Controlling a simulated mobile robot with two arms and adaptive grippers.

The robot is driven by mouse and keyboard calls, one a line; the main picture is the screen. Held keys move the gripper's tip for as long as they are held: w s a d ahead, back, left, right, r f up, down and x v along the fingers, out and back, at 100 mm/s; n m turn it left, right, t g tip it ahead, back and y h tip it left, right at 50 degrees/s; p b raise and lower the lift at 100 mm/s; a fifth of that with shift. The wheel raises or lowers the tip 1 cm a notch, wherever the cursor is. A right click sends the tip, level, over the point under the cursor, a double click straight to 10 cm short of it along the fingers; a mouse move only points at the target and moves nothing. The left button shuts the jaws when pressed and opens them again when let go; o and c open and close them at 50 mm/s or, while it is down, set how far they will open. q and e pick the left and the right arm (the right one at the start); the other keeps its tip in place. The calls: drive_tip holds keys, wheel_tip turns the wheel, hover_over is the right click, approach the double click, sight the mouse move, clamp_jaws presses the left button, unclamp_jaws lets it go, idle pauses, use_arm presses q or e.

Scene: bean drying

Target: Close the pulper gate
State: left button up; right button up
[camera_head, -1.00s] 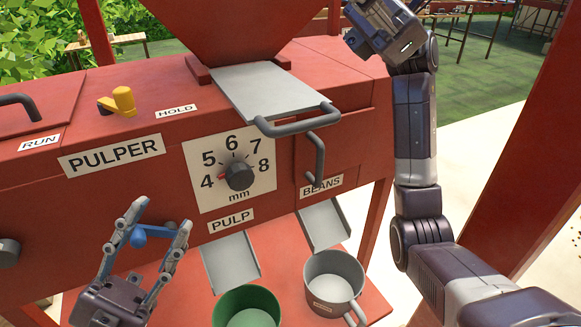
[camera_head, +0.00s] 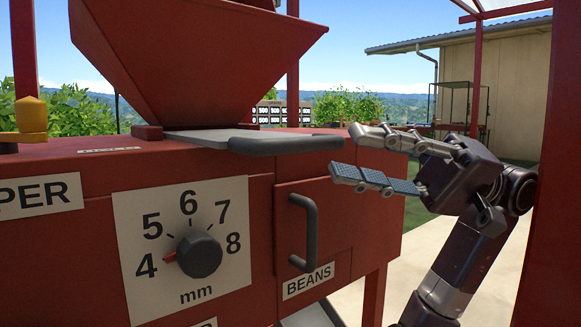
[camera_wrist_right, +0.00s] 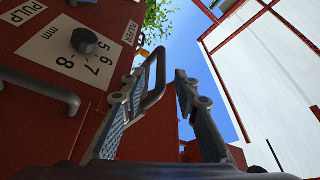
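The pulper gate is a flat grey plate (camera_head: 205,137) sticking out from under the red hopper (camera_head: 195,60). Its dark bar handle (camera_head: 285,145) is at the front edge. My right gripper (camera_head: 345,152) is open at the right end of this handle, one finger above its level and one below. In the right wrist view, the open fingers (camera_wrist_right: 163,68) are apart and the gate handle (camera_wrist_right: 157,82) shows close to the left finger. Whether they touch is unclear. My left gripper is out of view.
Below the gate are a door with an upright dark handle (camera_head: 310,232), a BEANS label (camera_head: 308,281) and a dial (camera_head: 199,254) pointing near 4. A yellow lever (camera_head: 31,118) stands at the left. A red post (camera_head: 552,180) is at the right.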

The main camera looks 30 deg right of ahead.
sight(325, 149)
drive_tip(key=b+x, duration=0.1)
drive_tip(key=x, duration=0.6)
drive_tip(key=shift+a+r+b, duration=0.1)
drive_tip(key=shift+a+b, duration=0.2)
drive_tip(key=shift+b, duration=0.05)
clamp_jaws()
drive_tip(key=shift+w, duration=0.1)
